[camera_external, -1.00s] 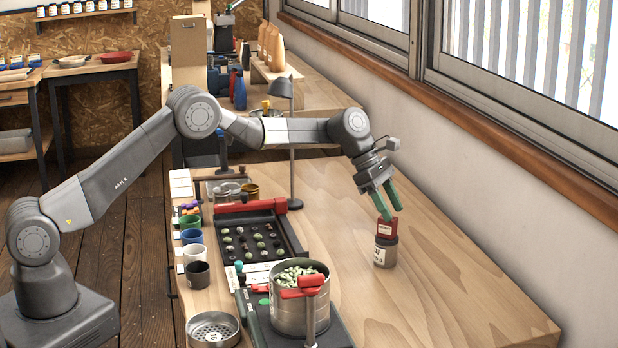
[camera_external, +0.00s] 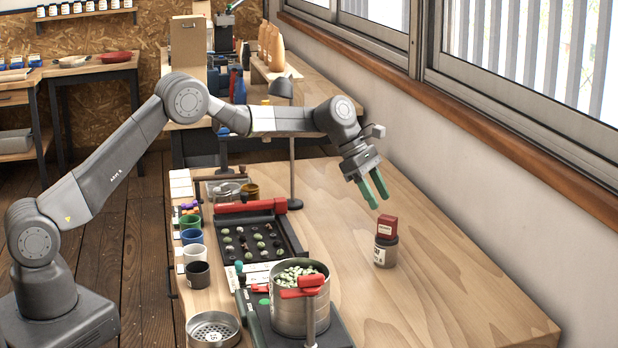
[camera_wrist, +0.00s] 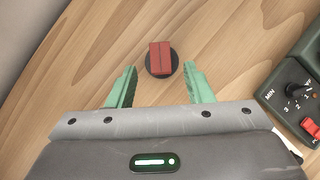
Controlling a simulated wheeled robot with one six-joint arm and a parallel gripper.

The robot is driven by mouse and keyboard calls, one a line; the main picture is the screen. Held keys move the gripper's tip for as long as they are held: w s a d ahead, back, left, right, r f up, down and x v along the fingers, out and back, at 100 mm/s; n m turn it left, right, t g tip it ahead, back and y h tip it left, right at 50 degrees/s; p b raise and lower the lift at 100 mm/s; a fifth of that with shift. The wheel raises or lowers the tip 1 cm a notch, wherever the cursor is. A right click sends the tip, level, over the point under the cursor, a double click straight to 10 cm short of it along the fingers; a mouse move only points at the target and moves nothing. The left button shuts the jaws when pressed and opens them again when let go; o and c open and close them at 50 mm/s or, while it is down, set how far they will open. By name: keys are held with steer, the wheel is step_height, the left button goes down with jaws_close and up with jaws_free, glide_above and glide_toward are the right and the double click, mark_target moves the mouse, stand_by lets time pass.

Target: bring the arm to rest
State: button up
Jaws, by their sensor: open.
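My gripper (camera_external: 376,190) is open and empty, raised above the wooden bench with its green fingers pointing down and to the right. A red box (camera_external: 387,226) sits on top of a grey jar (camera_external: 385,252) with a pale label, upright on the bench just below and right of the fingertips. The gripper is apart from both. In the wrist view the open fingers (camera_wrist: 158,85) point towards the red box (camera_wrist: 160,58), which lies ahead of and between them, over the dark round jar top (camera_wrist: 148,70).
A dark tray (camera_external: 262,255) of beans, several cups (camera_external: 197,274) and a lamp (camera_external: 293,180) stand to the left. The bench's right side (camera_external: 460,290) is clear.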

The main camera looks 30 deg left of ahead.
mark_target(388, 217)
steer(key=v, duration=0.6)
steer(key=x, duration=1.2)
steer(key=shift+f, duration=0.25)
step_height(388, 217, up, 10)
steer(key=shift+d+f+p, duration=0.15)
steer(key=shift+f+p, duration=0.1)
steer(key=shift+p, duration=0.25)
steer(key=shift+a+r, duration=0.15)
steer(key=shift+a, duration=0.15)
steer(key=s+a+f+m+g+y+p, duration=0.15)
steer(key=s+a+m, duration=0.3)
steer(key=a, duration=0.45)
steer(key=s+a+f+m+g+y, duration=0.1)
steer(key=s+a+f+m+g, duration=0.3)
steer(key=a, duration=0.5)
steer(key=s+a+f+m+g+y+p, duration=0.1)
steer(key=s+a+f+m+y, duration=0.15)
steer(key=a+m, duration=0.5)
steer(key=a+f+m+y+b, duration=0.1)
steer(key=a+f+b, duration=0.1)
steer(key=a, duration=2)
steer(key=shift+w+f, duration=0.2)
steer(key=shift+f, duration=0.15)
steer(key=shift+a, duration=0.15)
